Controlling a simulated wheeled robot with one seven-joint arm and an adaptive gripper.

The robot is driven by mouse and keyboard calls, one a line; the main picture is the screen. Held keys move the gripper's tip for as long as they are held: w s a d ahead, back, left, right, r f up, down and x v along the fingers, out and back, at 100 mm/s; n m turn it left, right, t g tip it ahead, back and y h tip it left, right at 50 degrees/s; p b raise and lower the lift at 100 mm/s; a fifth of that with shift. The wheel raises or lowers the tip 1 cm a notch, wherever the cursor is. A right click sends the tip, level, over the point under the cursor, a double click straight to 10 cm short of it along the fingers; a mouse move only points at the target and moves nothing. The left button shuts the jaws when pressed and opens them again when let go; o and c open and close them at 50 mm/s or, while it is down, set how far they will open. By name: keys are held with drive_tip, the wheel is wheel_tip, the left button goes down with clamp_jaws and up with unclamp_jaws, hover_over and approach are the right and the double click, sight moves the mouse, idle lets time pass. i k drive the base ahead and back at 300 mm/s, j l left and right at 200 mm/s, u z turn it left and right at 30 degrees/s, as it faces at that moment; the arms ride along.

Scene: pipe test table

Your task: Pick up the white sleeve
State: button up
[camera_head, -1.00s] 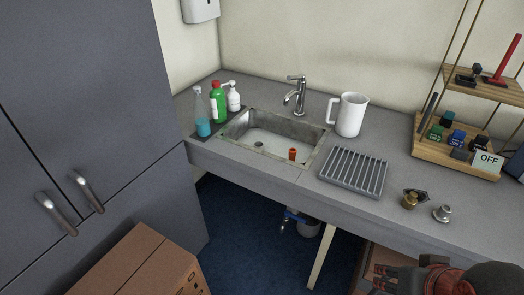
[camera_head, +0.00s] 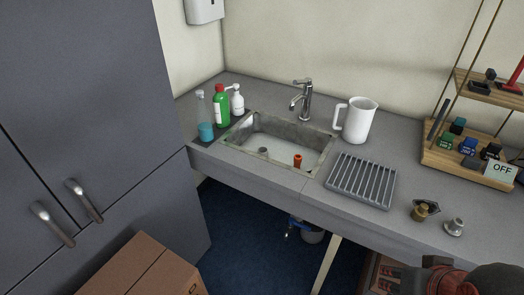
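I cannot make out a white sleeve for certain in the head view. A small silver-grey fitting (camera_head: 454,227) stands on the counter at the right, beside a brass fitting (camera_head: 420,212) on a dark base. An orange-red cylinder (camera_head: 297,160) stands in the sink. Part of my dark arm with red parts shows at the bottom right. My gripper (camera_head: 410,281) is low at the picture's bottom edge, below the counter's front edge and apart from the fittings. Its fingers are dark and partly cut off, so I cannot see whether they are open.
The grey counter (camera_head: 255,183) holds a sink (camera_head: 270,152), a tap (camera_head: 304,98), a white jug (camera_head: 358,120), a ribbed rack (camera_head: 362,180) and several bottles. A wooden stand (camera_head: 455,163) is at the right. Cabinets and a cardboard box (camera_head: 150,270) stand left.

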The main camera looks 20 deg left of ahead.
sight(263, 150)
drive_tip(key=i+j+u, duration=0.15)
drive_tip(key=i+u, duration=0.6)
drive_tip(key=i+j+u, duration=0.1)
drive_tip(key=u, duration=0.25)
drive_tip(key=i+u, duration=0.1)
drive_tip(key=u, duration=0.2)
drive_tip(key=i+j+u, duration=0.1)
drive_tip(key=u, duration=0.25)
drive_tip(key=i, duration=0.2)
